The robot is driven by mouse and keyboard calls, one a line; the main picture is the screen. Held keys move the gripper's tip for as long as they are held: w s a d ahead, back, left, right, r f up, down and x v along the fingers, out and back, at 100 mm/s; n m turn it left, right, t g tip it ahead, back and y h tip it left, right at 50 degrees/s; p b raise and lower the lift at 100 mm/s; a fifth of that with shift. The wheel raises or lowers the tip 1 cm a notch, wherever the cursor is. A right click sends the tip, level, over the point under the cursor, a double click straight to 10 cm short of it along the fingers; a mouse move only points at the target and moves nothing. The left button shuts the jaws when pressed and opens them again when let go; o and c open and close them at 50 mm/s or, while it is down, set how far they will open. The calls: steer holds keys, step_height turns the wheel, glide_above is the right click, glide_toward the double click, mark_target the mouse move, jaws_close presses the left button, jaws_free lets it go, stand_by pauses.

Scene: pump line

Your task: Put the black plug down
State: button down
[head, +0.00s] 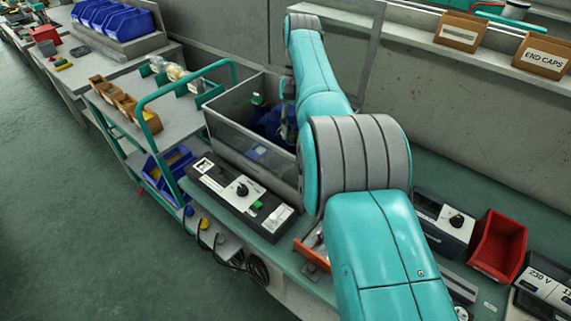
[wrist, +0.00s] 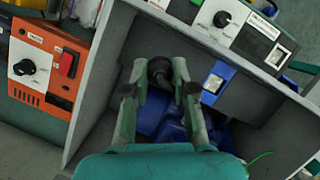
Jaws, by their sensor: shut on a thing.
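In the wrist view my gripper (wrist: 161,88) is shut on the black plug (wrist: 159,70), a dark round piece between the two fingertips. Beneath it is a blue machine (wrist: 160,120) inside a grey-walled enclosure (wrist: 113,80). In the head view my arm reaches over the same see-through enclosure (head: 228,135). The blue machine (head: 270,122) shows partly inside it. My gripper (head: 288,128) is small and mostly hidden by my arm there, and I cannot make out the plug. I cannot tell whether the plug touches anything below.
A black control box (head: 240,198) with a dial and green switch stands in front of the enclosure. An orange control box (wrist: 45,68) shows in the wrist view. A teal trolley (head: 165,130) stands to the left. A red bin (head: 499,246) is at the right.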

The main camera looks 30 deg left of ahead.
steer(key=shift+w+a+r+m+g+y, duration=0.1)
steer(key=shift+m+y, duration=0.1)
steer(key=shift+m, duration=0.4)
steer(key=shift+a+f+m+g+y, duration=0.1)
steer(key=shift+m+y, duration=0.1)
steer(key=shift+m, duration=0.4)
steer(key=shift+w+r+m+g+y, duration=0.1)
steer(key=shift+m+y, duration=0.1)
steer(key=shift+m, duration=0.4)
steer(key=shift+m, duration=0.4)
steer(key=shift+w+a+m+y, duration=0.2)
steer(key=shift+m+y, duration=0.2)
steer(key=shift+m, duration=0.2)
steer(key=shift+w+a+m, duration=0.15)
steer(key=shift+m, duration=0.55)
